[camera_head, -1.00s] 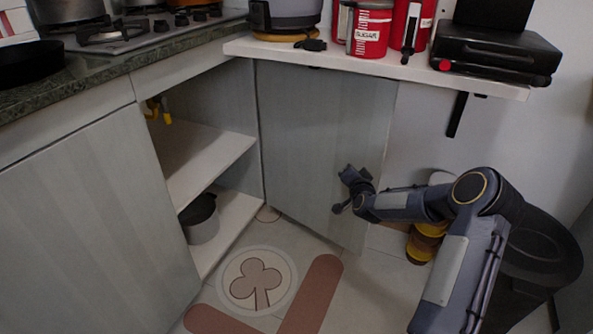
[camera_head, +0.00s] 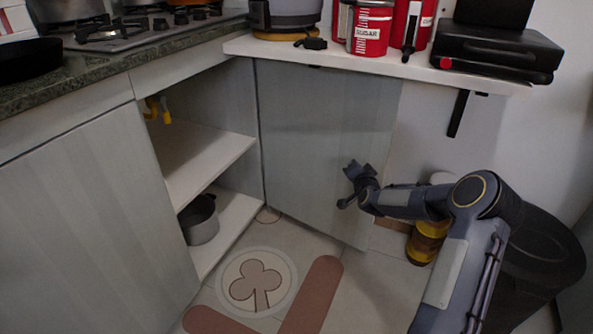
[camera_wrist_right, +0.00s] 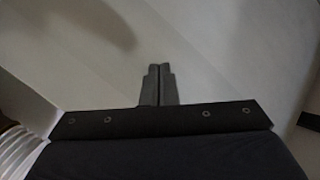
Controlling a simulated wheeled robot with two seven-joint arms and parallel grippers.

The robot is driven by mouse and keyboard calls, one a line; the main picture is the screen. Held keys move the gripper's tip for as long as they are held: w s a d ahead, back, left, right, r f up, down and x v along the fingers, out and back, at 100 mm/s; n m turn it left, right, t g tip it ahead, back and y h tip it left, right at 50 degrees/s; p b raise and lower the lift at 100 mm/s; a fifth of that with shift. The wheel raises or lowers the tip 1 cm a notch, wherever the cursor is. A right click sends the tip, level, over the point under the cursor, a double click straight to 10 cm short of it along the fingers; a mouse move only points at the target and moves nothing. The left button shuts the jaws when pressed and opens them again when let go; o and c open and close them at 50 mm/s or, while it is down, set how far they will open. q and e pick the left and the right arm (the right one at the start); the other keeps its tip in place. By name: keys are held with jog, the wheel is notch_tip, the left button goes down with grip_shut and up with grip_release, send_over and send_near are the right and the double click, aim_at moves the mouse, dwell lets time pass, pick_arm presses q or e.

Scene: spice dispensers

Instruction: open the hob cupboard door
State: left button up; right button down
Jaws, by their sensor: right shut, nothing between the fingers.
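The hob cupboard door (camera_head: 318,140) is a pale grey panel in the head view. It stands swung wide open, hinged at the inner corner and reaching right, under the white shelf. The cupboard's inside is exposed, with a white inner shelf (camera_head: 205,158). My right gripper (camera_head: 348,186) is at the door's inner face, near its lower right edge. In the right wrist view the gripper's fingers (camera_wrist_right: 157,84) are together and empty, in front of a pale surface. I cannot tell whether they touch the door. My left gripper is not in view.
A grey pot (camera_head: 199,220) stands in the cupboard's lower part. The white shelf (camera_head: 400,68) above the door holds red canisters (camera_head: 372,30) and a black appliance (camera_head: 492,50). A black bin (camera_head: 545,250) and an amber jar (camera_head: 427,240) are at the right. The floor before the cupboard is clear.

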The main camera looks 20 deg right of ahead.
jog(key=a+f+v, duration=0.1)
jog(key=v, duration=0.8)
jog(key=shift+s+f+b, duration=0.25)
jog(key=shift+s+b, duration=0.05)
jog(key=shift+b, duration=0.15)
jog(key=shift+a, duration=0.2)
